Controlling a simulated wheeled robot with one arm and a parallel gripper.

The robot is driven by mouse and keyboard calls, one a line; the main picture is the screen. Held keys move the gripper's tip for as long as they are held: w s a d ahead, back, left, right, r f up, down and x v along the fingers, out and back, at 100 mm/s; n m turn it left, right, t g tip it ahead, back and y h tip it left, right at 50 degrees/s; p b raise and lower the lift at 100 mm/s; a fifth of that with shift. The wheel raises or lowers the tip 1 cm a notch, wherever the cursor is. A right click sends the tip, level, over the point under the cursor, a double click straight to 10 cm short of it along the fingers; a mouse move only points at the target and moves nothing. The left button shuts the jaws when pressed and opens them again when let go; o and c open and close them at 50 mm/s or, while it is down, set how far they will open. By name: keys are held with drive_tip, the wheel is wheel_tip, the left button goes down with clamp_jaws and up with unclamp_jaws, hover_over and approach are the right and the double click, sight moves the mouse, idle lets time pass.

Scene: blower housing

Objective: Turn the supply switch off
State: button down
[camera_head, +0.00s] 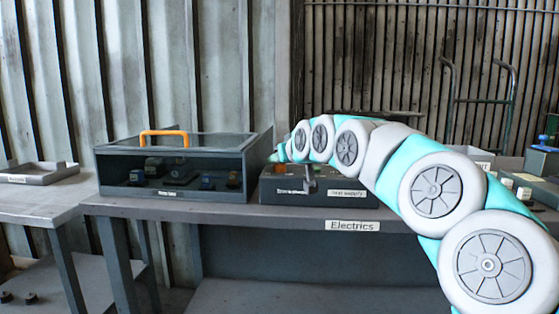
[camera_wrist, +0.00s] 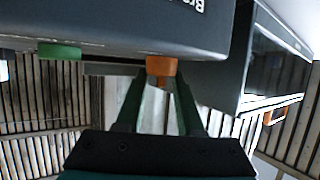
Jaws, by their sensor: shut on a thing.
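A dark box (camera_head: 340,187) with a "Test supply" label (camera_head: 346,193) stands on the bench, right of the glass-topped case. A small lever (camera_head: 310,180) sticks out at its front, between two labels. In the wrist view the box (camera_wrist: 130,25) is upside down at the top, with an orange knob (camera_wrist: 161,66) and a green knob (camera_wrist: 59,50) on it. My gripper (camera_wrist: 159,80) has its two dark green fingers on either side of the orange knob, shut on it. Which part is the supply switch is not readable.
The glass-topped case (camera_head: 173,195) with an orange handle (camera_head: 163,133) stands close left of the box. The bench (camera_head: 220,212) carries an "Electrics" label. A side table (camera_head: 40,208) with a tray (camera_head: 40,174) is at left. Other equipment (camera_head: 530,185) sits at right.

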drive_tip(key=shift+f+n+g+y, duration=0.2)
drive_tip(key=shift+n+g+y, duration=0.9)
drive_tip(key=shift+n+y, duration=0.35)
drive_tip(key=shift+n, duration=0.35)
drive_tip(key=c, duration=0.8)
unclamp_jaws()
drive_tip(key=shift+c, duration=0.2)
drive_tip(key=shift+s+d+r, duration=0.1)
drive_tip(key=b+v, duration=0.1)
drive_tip(key=v, duration=0.6)
drive_tip(key=shift+s+d, duration=0.15)
drive_tip(key=shift+d, duration=0.05)
drive_tip(key=shift+r, duration=0.1)
